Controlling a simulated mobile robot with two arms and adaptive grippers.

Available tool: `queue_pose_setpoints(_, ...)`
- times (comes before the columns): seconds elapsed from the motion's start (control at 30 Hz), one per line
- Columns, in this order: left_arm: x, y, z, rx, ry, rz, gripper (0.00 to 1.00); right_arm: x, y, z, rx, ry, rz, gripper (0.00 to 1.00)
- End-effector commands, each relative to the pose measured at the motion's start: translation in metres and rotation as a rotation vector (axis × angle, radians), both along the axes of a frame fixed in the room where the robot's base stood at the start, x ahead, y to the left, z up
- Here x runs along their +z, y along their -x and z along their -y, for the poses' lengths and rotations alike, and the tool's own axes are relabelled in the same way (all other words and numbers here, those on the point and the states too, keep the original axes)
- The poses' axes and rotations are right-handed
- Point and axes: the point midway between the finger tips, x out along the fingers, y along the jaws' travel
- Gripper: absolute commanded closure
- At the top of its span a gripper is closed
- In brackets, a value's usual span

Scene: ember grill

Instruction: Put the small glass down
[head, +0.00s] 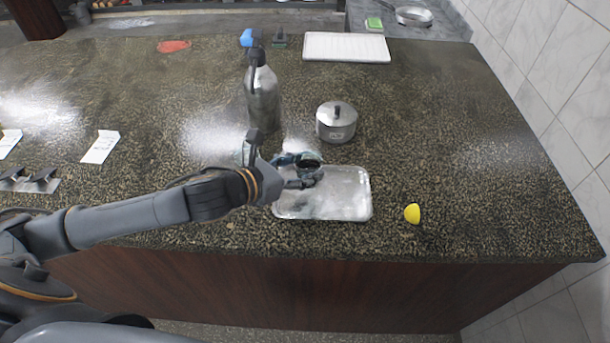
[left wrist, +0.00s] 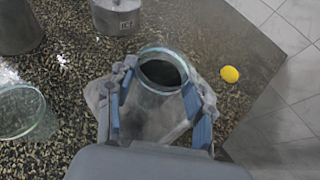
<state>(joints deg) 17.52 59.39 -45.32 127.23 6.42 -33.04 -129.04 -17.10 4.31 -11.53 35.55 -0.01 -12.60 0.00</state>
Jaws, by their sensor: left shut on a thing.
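My left gripper (head: 298,172) is shut on the small glass (left wrist: 165,100), a clear tumbler with a round rim and a dark inside. In the head view the glass (head: 308,165) shows partly, behind the fingers, over the silver tray (head: 345,205). In the left wrist view my gripper's blue-padded fingers (left wrist: 158,108) are on both sides of the glass. I cannot tell whether its base touches the tray. My right gripper is not in view.
A second clear glass (left wrist: 25,115) stands to the left. A metal bottle (head: 263,100) and a lidded ice pot (head: 336,123) stand behind the tray. The counter's right side is clear.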

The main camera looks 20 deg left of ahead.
Motion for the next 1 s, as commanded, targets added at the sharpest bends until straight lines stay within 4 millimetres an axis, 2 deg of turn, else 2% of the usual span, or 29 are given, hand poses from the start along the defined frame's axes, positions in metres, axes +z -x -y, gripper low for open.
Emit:
queue_pose_setpoints(0.23,-0.011,-0.009,0.005,0.0,0.001,0.0,0.86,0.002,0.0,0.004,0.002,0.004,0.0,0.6)
queue_pose_setpoints(0.43,-0.039,-0.008,0.004,0.0,0.0,-0.001,0.86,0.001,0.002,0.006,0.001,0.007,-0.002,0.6)
queue_pose_setpoints(0.83,-0.044,-0.008,0.004,-0.001,-0.001,0.003,0.86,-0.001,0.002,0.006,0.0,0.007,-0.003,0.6)
queue_pose_setpoints(0.87,-0.045,-0.008,0.004,-0.001,-0.002,0.001,0.46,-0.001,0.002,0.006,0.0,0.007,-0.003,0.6)
queue_pose_setpoints(0.97,-0.044,-0.008,0.004,-0.001,-0.002,0.001,0.25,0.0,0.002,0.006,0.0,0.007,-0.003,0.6)
queue_pose_setpoints(1.0,-0.044,-0.008,0.004,-0.001,-0.002,0.001,0.25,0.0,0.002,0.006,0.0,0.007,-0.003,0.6)
